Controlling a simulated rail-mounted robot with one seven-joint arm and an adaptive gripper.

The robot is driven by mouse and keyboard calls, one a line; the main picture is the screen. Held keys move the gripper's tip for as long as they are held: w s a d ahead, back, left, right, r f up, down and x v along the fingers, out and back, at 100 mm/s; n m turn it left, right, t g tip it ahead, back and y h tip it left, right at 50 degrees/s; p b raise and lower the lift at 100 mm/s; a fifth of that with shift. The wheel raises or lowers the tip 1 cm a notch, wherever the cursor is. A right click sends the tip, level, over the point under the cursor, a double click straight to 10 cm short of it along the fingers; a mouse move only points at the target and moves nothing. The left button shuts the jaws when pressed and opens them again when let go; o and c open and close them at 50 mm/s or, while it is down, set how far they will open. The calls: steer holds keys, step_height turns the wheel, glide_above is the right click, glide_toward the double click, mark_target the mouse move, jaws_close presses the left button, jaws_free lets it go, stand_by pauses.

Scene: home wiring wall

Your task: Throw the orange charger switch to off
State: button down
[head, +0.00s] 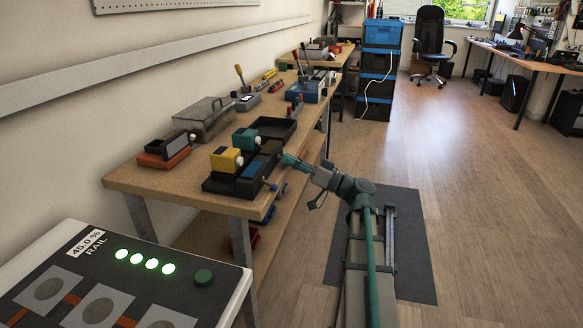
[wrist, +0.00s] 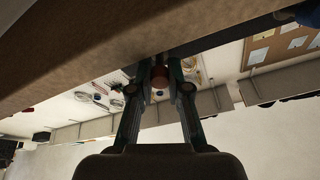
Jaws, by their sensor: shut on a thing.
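My gripper (head: 286,160) reaches the front edge of the near workbench in the head view. In the wrist view my gripper (wrist: 159,80) has its fingers closed around a small dark red round piece (wrist: 159,76), just by a brown bench-like surface. I cannot tell whether this piece belongs to the orange charger switch; my gripper's tips are small and partly unclear in the head view. An orange-based device with a dark top (head: 164,157) stands at the bench's left, apart from my gripper. No switch position can be read.
The near bench (head: 130,178) carries a yellow block (head: 226,160), a teal block (head: 246,138), a dark open tray (head: 272,128) and a clear-lidded box (head: 204,118). The wooden floor (head: 480,190) at right is clear.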

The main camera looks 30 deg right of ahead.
stand_by(0.4)
steer(key=c, duration=1.1)
jaws_free()
steer(key=shift+r, duration=0.1)
